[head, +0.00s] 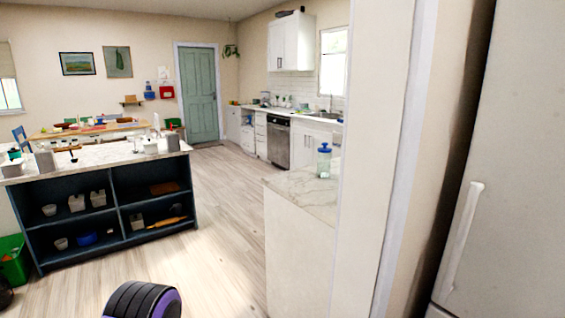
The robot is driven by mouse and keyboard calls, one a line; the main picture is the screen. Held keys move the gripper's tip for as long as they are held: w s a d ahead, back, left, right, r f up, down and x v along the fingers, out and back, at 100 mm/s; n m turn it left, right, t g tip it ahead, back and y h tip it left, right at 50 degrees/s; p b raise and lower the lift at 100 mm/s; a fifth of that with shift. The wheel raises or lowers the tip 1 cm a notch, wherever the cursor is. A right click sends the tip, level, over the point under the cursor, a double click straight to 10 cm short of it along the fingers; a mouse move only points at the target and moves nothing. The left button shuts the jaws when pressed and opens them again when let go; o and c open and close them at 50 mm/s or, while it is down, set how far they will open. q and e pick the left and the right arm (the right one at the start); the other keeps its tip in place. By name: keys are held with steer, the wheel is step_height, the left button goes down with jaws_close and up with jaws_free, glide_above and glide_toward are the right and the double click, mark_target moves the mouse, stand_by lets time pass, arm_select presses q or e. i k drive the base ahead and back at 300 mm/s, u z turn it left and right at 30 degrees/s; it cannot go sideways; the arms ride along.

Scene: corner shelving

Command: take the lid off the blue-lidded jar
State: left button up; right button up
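The blue-lidded jar (323,165) stands upright on the near marble-topped counter (305,190), close to the white wall edge on its right. It is a small, clear bluish jar with a blue lid (324,147) on top. It is far off and small in the head view, so fine detail of the lid cannot be told. Neither of my grippers is in view.
A dark blue island (120,205) with bowls on its shelves stands at the left. A white wall edge (375,150) and a large fridge-like door with a handle (460,235) fill the right. The wooden floor (225,215) between island and counter is clear.

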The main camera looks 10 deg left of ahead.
mark_target(324, 149)
steer(key=u, duration=1.1)
steer(key=i, duration=5.25)
steer(key=z, duration=4.35)
